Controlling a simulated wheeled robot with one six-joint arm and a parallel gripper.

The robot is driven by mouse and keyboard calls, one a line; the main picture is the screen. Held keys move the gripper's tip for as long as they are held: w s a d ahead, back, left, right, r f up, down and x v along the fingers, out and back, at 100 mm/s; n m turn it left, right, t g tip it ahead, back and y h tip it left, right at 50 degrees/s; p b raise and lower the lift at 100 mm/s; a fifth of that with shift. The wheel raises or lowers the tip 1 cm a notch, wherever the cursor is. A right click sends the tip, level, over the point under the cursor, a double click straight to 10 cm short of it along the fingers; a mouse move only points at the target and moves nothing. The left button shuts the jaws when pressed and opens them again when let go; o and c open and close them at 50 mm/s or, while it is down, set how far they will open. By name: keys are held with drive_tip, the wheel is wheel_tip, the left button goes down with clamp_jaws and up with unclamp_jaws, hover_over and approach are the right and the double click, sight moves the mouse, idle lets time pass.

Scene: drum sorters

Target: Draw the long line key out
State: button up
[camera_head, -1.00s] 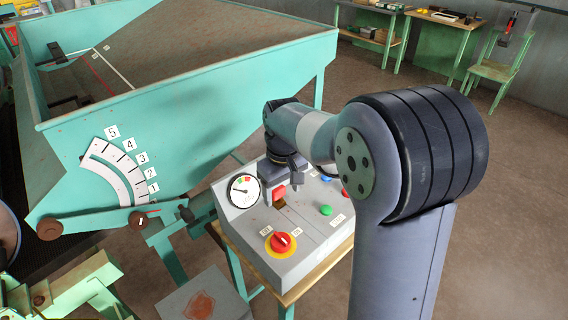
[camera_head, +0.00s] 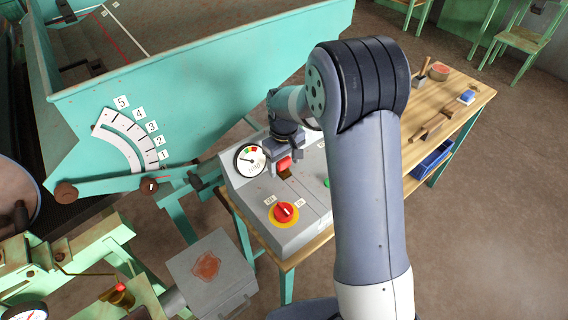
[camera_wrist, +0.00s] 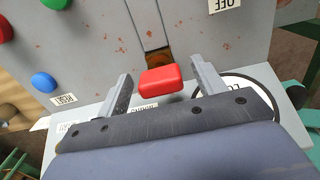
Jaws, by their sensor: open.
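A red block-shaped key handle (camera_head: 284,164) stands at a brown slot in the grey control box (camera_head: 300,232), beside a round white gauge. In the wrist view the red handle (camera_wrist: 161,80) lies between the two grey fingers, with a dark slot behind it. My gripper (camera_wrist: 160,72) is open, with a gap visible on both sides of the handle. In the head view my gripper (camera_head: 287,158) hangs over the box at the handle. Any shaft below the handle is hidden.
A red rotary switch (camera_head: 284,212) on a yellow disc sits on the box front. Green and blue buttons show in the wrist view. A teal hopper (camera_head: 200,85) with a numbered scale stands behind left. A wooden workbench (camera_head: 478,98) with tools is at right.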

drive_tip(key=shift+f, duration=0.9)
drive_tip(key=c, duration=1.1)
